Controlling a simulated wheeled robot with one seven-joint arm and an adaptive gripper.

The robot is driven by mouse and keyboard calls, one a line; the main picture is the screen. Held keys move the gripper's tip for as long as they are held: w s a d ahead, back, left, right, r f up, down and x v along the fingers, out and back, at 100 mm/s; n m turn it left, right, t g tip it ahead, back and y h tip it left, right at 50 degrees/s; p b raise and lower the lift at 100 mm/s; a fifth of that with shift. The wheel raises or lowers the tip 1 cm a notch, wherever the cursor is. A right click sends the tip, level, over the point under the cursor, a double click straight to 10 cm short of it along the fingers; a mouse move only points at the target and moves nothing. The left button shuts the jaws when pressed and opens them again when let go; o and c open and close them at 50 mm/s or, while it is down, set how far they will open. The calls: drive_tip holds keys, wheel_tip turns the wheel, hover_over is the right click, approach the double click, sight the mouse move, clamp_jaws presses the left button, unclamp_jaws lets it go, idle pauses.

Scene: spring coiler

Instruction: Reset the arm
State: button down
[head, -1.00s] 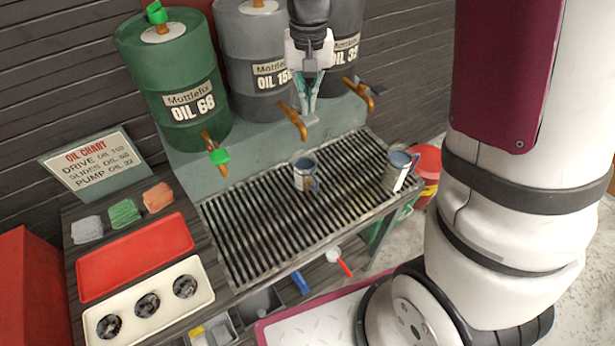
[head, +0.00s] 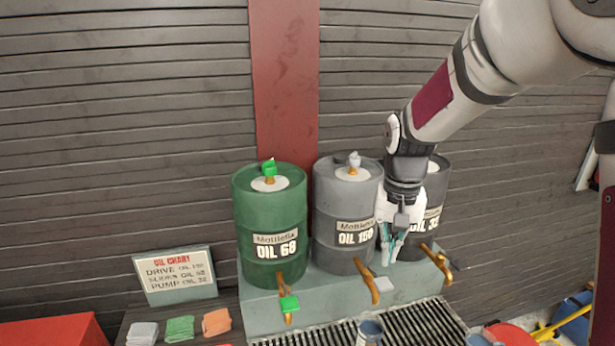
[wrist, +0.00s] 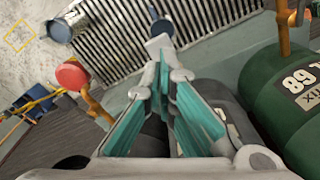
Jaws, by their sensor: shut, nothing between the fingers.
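My gripper (head: 390,258) points down in front of the drums, between the OIL 150 drum (head: 345,215) and the OIL 32 drum (head: 436,190). Its teal-padded fingers are shut with nothing between them. My arm reaches in from the upper right of the head view and covers part of the OIL 32 drum.
The green OIL 68 drum (head: 272,225) stands left. Brass taps (head: 368,284) stick out in front. Two mugs, one near the fingertips (wrist: 162,28) and one farther left (wrist: 58,30), stand on the grate. An oil chart (head: 176,275) stands left. The wall above is clear.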

drive_tip(key=s+r+n+t, duration=0.1)
drive_tip(key=s+r, duration=0.2)
drive_tip(key=s, duration=0.4)
drive_tip(key=s+r+n+t, duration=0.1)
drive_tip(key=s+r+t, duration=0.1)
drive_tip(key=s+r, duration=0.2)
drive_tip(key=s+r+n+t+b, duration=0.1)
drive_tip(key=s+r, duration=0.3)
drive_tip(key=s, duration=0.6)
drive_tip(key=shift+r+n+t, duration=0.15)
drive_tip(key=shift+n+t, duration=0.15)
drive_tip(key=shift+t, duration=0.4)
